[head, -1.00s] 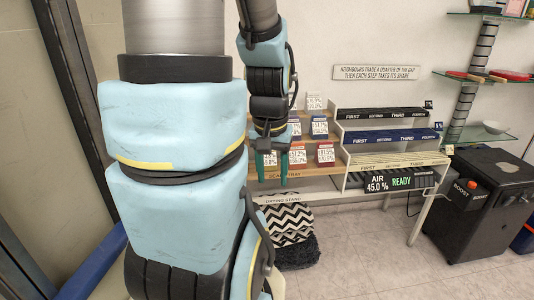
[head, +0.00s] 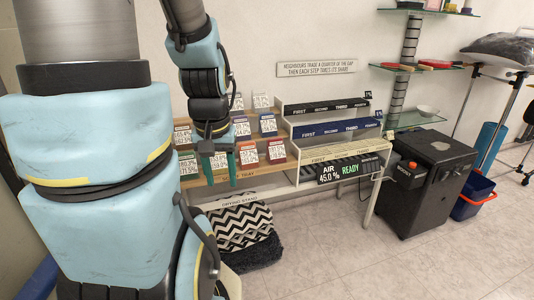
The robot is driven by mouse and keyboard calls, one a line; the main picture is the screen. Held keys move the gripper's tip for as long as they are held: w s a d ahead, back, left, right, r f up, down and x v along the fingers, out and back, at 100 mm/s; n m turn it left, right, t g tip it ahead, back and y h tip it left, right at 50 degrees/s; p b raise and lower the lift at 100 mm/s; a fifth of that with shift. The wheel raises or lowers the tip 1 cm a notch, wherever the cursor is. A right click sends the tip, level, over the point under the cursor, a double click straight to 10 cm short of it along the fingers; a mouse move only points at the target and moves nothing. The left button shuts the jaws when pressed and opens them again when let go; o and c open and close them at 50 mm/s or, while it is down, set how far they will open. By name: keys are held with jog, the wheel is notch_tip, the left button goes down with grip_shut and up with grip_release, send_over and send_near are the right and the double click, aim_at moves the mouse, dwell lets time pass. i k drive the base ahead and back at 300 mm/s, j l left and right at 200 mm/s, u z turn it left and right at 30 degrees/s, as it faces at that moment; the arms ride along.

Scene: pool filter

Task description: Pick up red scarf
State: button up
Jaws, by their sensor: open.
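I cannot make out a red scarf for certain in the head view. Folded zigzag black-and-white cloth (head: 243,222) lies on a dark cloth (head: 252,256) below the drying stand (head: 232,203). My gripper (head: 219,180) hangs fingers down in front of the card tray, its two teal fingers apart with nothing between them. Part of the tray behind it is hidden.
The tray holds several coloured cards (head: 277,151). Stepped racks (head: 330,127) stand to its right, above an "AIR 45.0 % READY" display (head: 338,171). Small red items (head: 434,63) lie on a glass shelf. A black box (head: 425,180) stands on the floor. Tiled floor is clear in front.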

aim_at(275, 149)
jog(key=i+l+u, duration=0.65)
jog(key=l, duration=0.35)
jog(key=i+l+u, duration=0.2)
jog(key=l, duration=0.15)
jog(key=i+l+u, duration=0.25)
jog(key=l, duration=0.2)
jog(key=k, duration=0.1)
